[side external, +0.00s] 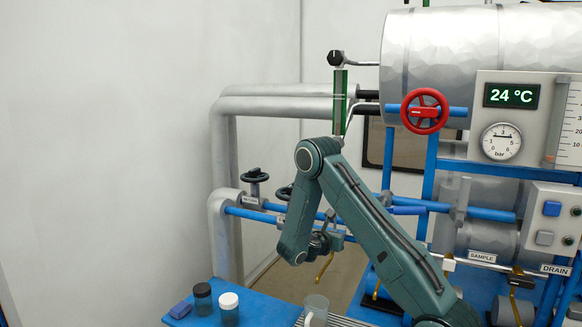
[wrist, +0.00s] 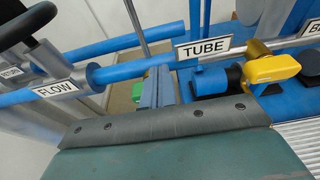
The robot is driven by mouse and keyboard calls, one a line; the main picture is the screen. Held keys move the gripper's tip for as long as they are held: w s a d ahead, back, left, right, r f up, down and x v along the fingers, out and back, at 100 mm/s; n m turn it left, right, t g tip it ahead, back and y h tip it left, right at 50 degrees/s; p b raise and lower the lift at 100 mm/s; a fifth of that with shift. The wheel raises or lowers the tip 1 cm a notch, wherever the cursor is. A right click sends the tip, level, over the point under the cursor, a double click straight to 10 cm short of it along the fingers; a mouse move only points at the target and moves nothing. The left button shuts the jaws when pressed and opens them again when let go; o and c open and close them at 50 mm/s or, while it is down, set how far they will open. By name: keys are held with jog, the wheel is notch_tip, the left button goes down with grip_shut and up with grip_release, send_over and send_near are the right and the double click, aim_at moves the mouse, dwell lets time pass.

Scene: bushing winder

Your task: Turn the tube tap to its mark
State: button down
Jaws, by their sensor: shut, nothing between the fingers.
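The TUBE label (wrist: 203,48) hangs on a pipe in the wrist view. A tap with a yellow handle (wrist: 270,68) sits on a brass fitting just right of it. In the side view my gripper (side external: 322,244) is shut and empty, small and dark at the end of the bent arm. A gold lever (side external: 325,267) shows just below it; I cannot tell whether this is the tube tap or whether the gripper touches it. The tap's mark is not visible in either view.
A FLOW label (wrist: 59,88) and a black handwheel (wrist: 28,25) are at left in the wrist view. In the side view, a black-lidded jar (side external: 202,298), a white-lidded jar (side external: 228,308) and a clear beaker (side external: 316,308) stand low in front. Blue pipes run behind the arm.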

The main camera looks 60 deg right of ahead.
jog(key=shift+w+f, duration=0.25)
jog(key=shift+f, duration=0.3)
dwell(1.1)
jog(key=shift+w+r, duration=0.15)
jog(key=shift+w, duration=0.45)
dwell(0.5)
jog(key=shift+w, duration=0.95)
jog(key=shift+w+r, duration=0.15)
jog(key=shift+r, duration=0.1)
dwell(0.8)
jog(key=shift+a, duration=0.1)
jog(key=v, duration=0.2)
jog(key=f+v, duration=0.1)
jog(key=v, duration=0.2)
jog(key=shift+a+f, duration=0.1)
jog(key=shift+a, duration=0.35)
dwell(0.4)
jog(key=shift+s+a, duration=0.25)
jog(key=shift+s, duration=0.75)
jog(key=shift+s+a, duration=0.25)
jog(key=shift+s, duration=0.7)
